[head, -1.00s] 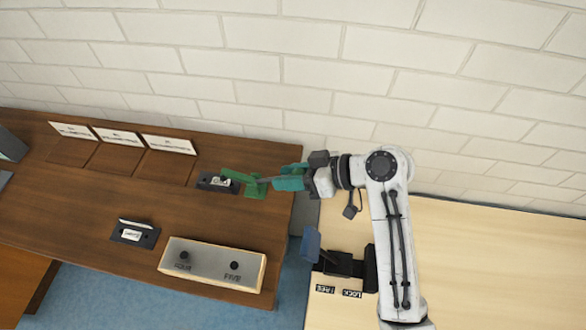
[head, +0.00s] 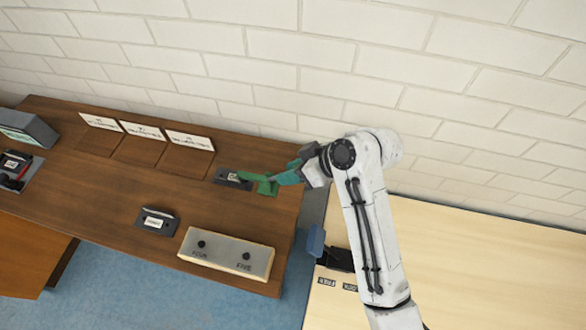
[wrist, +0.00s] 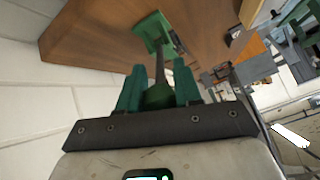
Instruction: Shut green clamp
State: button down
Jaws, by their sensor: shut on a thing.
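The green clamp (head: 266,187) is at the right end of the dark wooden table, beside a small black labelled block (head: 233,178). Its green arm reaches left toward that block. In the wrist view the clamp (wrist: 150,30) stands ahead of my gripper, with a thin dark bar running back from it. My gripper (head: 286,177) comes from the right, its teal fingers at the clamp's right side. In the wrist view my gripper (wrist: 158,82) is shut on the clamp's handle (wrist: 158,97). I cannot tell whether the clamp's arm touches the block.
A light box with two black knobs (head: 226,254) sits at the table's front edge. Another black labelled block (head: 156,220) lies left of it. White cards (head: 145,130) stand along the back by the brick wall. A pale table (head: 480,255) with a blue-handled clamp (head: 315,241) is at right.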

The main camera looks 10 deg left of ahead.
jog(key=c, duration=0.8)
grip_release()
jog(key=v, duration=1)
jog(key=shift+d+r+b, duration=0.25)
jog(key=shift+b, duration=0.05)
jog(key=s+d+f+m+h, duration=0.3)
jog(key=s+d+f+m, duration=0.1)
jog(key=s+d, duration=0.4)
jog(key=s+d+f+m+h, duration=0.3)
jog(key=s+d+f+m, duration=0.2)
jog(key=s+d, duration=0.4)
jog(key=s+d+f+m+h, duration=0.3)
jog(key=s+d+f+m, duration=0.1)
jog(key=s+d+f, duration=0.3)
jog(key=shift+s+d+f, duration=0.1)
jog(key=shift+s+d, duration=0.45)
jog(key=shift+d, duration=0.25)
jog(key=shift+s+d, duration=0.5)
jog(key=shift+d, duration=0.25)
